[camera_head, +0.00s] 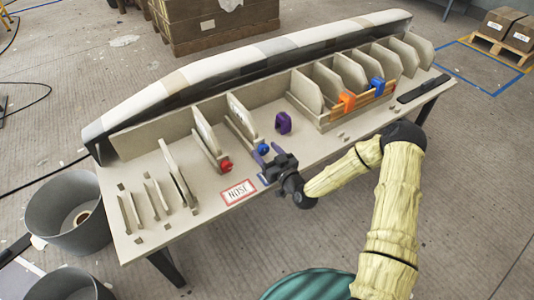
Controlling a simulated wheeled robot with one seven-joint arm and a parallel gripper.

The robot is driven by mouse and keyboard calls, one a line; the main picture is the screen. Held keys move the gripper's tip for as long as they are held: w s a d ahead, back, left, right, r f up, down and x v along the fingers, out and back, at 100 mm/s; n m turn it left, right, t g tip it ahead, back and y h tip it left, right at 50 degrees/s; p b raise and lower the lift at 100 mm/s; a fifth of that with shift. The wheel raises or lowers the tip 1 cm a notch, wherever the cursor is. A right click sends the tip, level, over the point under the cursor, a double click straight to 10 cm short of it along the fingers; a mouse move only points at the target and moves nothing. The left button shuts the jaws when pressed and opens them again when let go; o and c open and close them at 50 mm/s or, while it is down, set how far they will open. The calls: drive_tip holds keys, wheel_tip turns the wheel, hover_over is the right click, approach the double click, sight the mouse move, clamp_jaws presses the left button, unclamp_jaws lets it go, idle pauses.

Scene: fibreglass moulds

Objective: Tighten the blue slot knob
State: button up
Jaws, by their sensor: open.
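A small round blue knob (263,148) sits at the front end of an upright beige plate in the middle of the bench. A larger blue piece (377,86) sits on the wooden strip further right. I cannot make out a slot on either one. My gripper (266,157) is open and empty, with its purple-grey fingertips pointing at the small blue knob. The fingers overlap the knob's lower edge in the picture, and I cannot tell whether they touch it.
A red knob (226,166) is left of the gripper and a purple piece (283,122) stands just behind it. An orange clamp (347,101) sits on the wooden strip. A label card (238,191) lies near the front edge. A long mould (250,66) runs along the bench's back.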

drive_tip(key=shift+c, duration=0.2)
drive_tip(key=c, duration=1)
drive_tip(key=shift+o, duration=0.2)
drive_tip(key=shift+m, duration=0.3)
drive_tip(key=m+p, duration=0.1)
drive_tip(key=m, duration=0.2)
drive_tip(key=shift+d, duration=0.1)
drive_tip(key=shift+w+f+m, duration=0.1)
drive_tip(key=shift+f+m, duration=0.05)
drive_tip(key=shift+m, duration=1.85)
drive_tip(key=shift+d, duration=0.1)
drive_tip(key=o, duration=1)
